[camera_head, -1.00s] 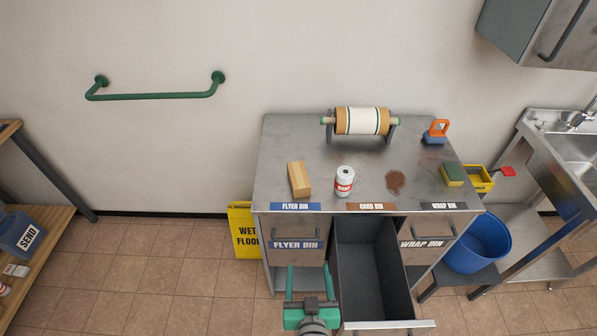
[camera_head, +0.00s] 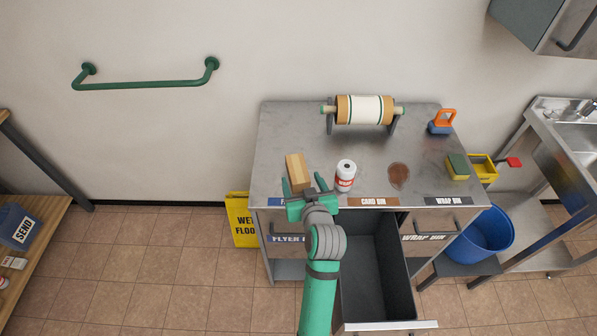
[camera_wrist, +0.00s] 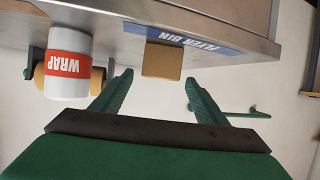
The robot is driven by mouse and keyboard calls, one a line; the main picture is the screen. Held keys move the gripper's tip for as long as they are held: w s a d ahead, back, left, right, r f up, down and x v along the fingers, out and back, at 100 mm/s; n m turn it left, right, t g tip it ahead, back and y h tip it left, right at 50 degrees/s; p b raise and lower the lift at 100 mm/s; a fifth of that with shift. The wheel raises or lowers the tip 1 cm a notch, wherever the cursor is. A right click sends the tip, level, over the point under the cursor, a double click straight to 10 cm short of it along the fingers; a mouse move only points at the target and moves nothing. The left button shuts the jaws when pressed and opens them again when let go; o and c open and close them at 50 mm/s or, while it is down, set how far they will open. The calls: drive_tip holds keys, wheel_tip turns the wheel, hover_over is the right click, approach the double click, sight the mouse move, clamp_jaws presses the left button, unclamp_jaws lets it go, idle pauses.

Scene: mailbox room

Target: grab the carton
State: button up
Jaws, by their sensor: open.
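The carton, a tan box (camera_head: 297,170), stands on the left part of the metal counter (camera_head: 275,140), near its front edge. In the wrist view the carton (camera_wrist: 163,61) shows beyond the fingers, roughly in line with the gap between them. My gripper (camera_head: 303,184) is open at the counter's front edge, just in front of the carton. In the wrist view my gripper (camera_wrist: 158,80) is empty, and the carton looks still ahead of the fingertips. Whether a finger touches it I cannot tell.
A white and red WRAP can (camera_head: 346,176) stands close right of the carton. A paper roll (camera_head: 365,109) is at the back. A brown stain (camera_head: 399,175) and a sponge (camera_head: 458,167) lie further right.

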sight(298, 170)
drive_tip(key=shift+x, duration=3.5)
drive_tip(key=shift+r, duration=0.15)
drive_tip(key=shift+w, duration=0.1)
drive_tip(key=c, duration=1.1)
drive_tip(key=shift+c, duration=0.2)
